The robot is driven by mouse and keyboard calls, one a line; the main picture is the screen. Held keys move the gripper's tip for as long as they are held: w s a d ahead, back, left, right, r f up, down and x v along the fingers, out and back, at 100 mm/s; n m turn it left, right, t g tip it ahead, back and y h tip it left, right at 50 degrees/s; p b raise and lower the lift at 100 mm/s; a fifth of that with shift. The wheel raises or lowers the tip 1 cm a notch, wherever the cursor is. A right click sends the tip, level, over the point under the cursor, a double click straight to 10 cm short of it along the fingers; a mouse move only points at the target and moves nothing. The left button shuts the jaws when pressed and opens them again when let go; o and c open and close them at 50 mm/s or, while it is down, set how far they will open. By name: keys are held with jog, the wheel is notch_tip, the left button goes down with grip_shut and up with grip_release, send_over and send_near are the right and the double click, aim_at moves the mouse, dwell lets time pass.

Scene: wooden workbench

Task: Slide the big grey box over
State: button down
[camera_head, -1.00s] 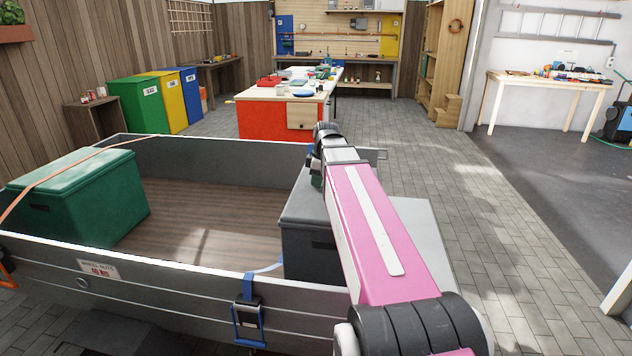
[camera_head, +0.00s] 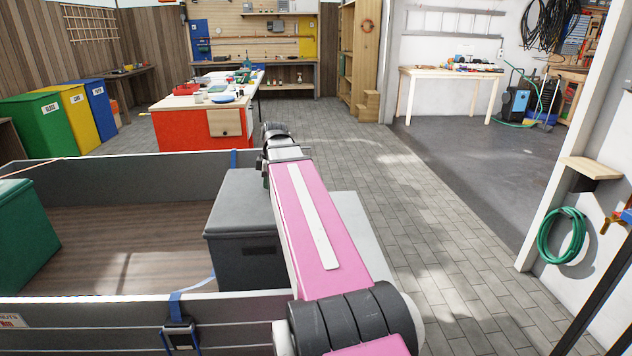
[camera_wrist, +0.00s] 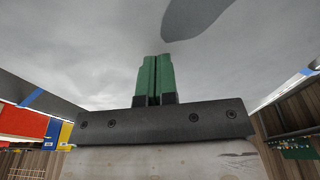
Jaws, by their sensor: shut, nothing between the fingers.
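The big grey box (camera_head: 235,205) stands in the near right part of an open trailer with grey side walls (camera_head: 120,180). Its lid is shut, and my pink arm hides its right side.
A green box (camera_head: 18,235) sits in the trailer at the left, with bare wooden floor (camera_head: 120,240) between the boxes. A blue strap (camera_head: 195,285) hangs over the near wall. A red workbench (camera_head: 185,128) stands behind. Paving to the right is clear.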

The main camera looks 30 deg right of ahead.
jog(key=s+d, duration=0.3)
jog(key=d, duration=0.4)
jog(key=s+d, duration=0.3)
jog(key=d, duration=0.4)
jog(key=shift+d, duration=0.4)
jog(key=shift+s, duration=0.15)
